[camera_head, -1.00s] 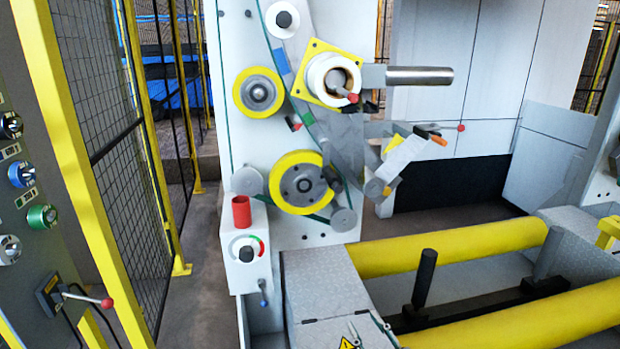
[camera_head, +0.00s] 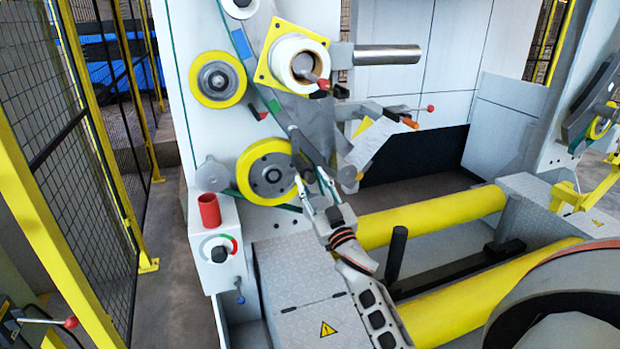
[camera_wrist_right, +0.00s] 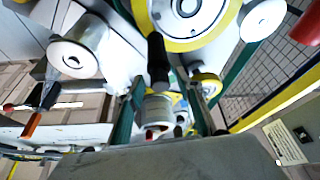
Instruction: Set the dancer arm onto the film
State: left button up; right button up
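The dancer arm appears to be the dark bar (camera_head: 296,143) beside the large yellow-rimmed wheel (camera_head: 266,172); its exact outline is hard to tell. A black handle (camera_wrist_right: 157,60) shows in the right wrist view in front of that wheel. A grey film sheet (camera_head: 316,122) hangs below the white film roll (camera_head: 298,60). My right gripper (camera_head: 315,186) is in front of the wheel's right side, fingers apart. My left gripper is not in view.
A silver bar (camera_head: 388,55) and a tilted white plate (camera_head: 372,140) stand out right of the film. Yellow rollers (camera_head: 432,218) lie below, near a black post (camera_head: 396,254). A red cup (camera_head: 209,210) stands on the control box at left. A mesh fence (camera_head: 105,130) borders the left.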

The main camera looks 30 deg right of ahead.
jog(key=shift+w+r, duration=0.2)
jog(key=shift+w, duration=0.25)
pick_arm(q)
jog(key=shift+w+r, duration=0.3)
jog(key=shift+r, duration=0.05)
pick_arm(e)
grip_shut()
jog(key=shift+d, duration=0.1)
